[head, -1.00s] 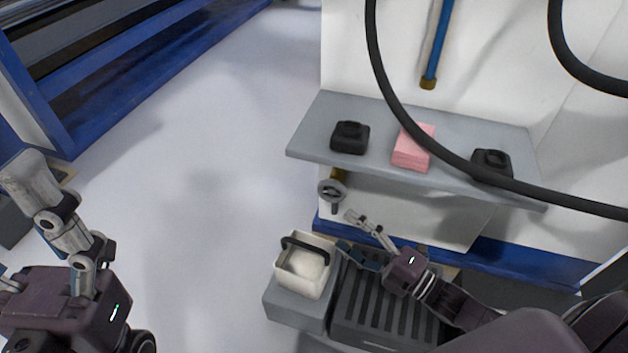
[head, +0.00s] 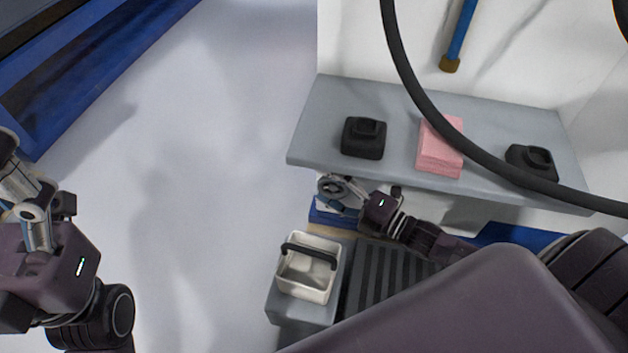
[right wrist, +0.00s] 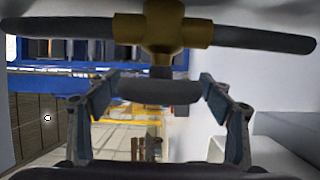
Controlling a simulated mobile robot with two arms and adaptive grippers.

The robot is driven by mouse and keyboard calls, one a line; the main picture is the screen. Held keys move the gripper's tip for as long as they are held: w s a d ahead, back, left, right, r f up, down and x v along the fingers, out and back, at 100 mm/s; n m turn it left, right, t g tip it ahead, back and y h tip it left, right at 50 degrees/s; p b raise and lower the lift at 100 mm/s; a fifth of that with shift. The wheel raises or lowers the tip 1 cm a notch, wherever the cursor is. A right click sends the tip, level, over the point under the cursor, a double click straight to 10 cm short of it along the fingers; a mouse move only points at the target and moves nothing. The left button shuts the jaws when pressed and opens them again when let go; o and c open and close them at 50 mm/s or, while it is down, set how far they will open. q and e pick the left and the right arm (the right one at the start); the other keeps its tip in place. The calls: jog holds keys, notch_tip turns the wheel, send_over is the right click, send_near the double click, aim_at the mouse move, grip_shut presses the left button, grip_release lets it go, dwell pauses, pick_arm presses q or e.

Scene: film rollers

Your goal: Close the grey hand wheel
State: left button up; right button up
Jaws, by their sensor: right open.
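The grey hand wheel (head: 327,184) is below the front edge of the grey shelf in the head view, partly covered by my right gripper (head: 343,191). A short grey part (right wrist: 160,92) below the hub lies between the spread fingertips of my right gripper (right wrist: 159,90). Contact cannot be made out. My left gripper (head: 22,192) is at the left edge of the head view, partly cut off, far from the wheel.
The shelf (head: 395,95) carries two black holders (head: 363,138) (head: 532,162) and a pink block (head: 440,148). A black hose (head: 425,105) hangs in front. A white bucket (head: 306,280) stands on a grey box beside a dark ribbed surface (head: 385,268). The floor at left is clear.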

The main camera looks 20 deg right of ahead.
jog(key=shift+b+x, duration=0.4)
jog(key=shift+x, duration=1.15)
jog(key=shift+c, duration=0.5)
jog(key=c, duration=1.2)
jog(key=shift+c, duration=1.1)
